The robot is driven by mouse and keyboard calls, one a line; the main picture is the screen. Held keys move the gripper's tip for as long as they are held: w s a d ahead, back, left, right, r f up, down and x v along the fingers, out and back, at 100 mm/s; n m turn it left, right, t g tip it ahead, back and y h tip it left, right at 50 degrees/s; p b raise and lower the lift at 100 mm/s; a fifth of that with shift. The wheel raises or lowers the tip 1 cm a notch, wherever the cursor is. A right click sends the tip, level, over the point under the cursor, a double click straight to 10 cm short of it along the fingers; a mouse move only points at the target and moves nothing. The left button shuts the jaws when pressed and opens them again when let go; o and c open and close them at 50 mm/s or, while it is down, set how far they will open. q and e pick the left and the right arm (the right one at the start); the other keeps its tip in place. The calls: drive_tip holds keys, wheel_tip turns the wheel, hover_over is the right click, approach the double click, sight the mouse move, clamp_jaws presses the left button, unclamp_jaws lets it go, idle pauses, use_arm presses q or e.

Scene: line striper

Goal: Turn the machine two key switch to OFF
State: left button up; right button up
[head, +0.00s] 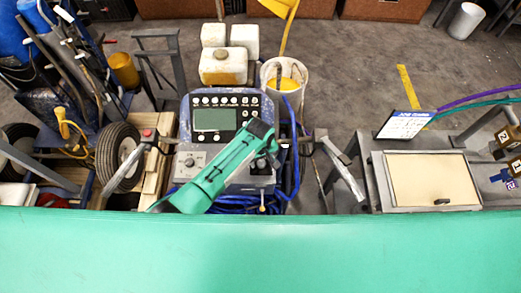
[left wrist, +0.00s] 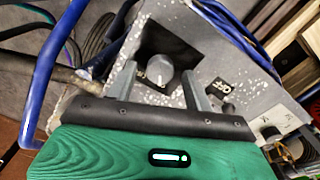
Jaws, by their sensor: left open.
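The machine's control console (head: 218,185) stands in the middle of the head view, with a screen and rows of buttons. In the left wrist view, a round grey knob (left wrist: 160,69) with a pale pointer line sits on a black square plate (left wrist: 178,45). A small dark label (left wrist: 220,88), which seems to read OFF, lies beside the plate. My left gripper (head: 272,150) is over the right side of the console. Its two grey fingers (left wrist: 160,78) are open, one on each side of the knob; contact cannot be told. My right gripper is not in view.
A second knob on a white dial (head: 190,162) is on the console's left. Blue hoses (head: 293,150) hang at its right. A bucket (head: 284,82) and white jugs (head: 223,66) stand behind. A metal frame with a beige panel (head: 430,180) is at right.

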sight(260, 162)
use_arm(q)
wheel_tip(260, 162, up, 13)
drive_tip(key=b, duration=0.2)
drive_tip(key=shift+a, duration=0.2)
drive_tip(key=shift+s, duration=0.1)
idle(0.3)
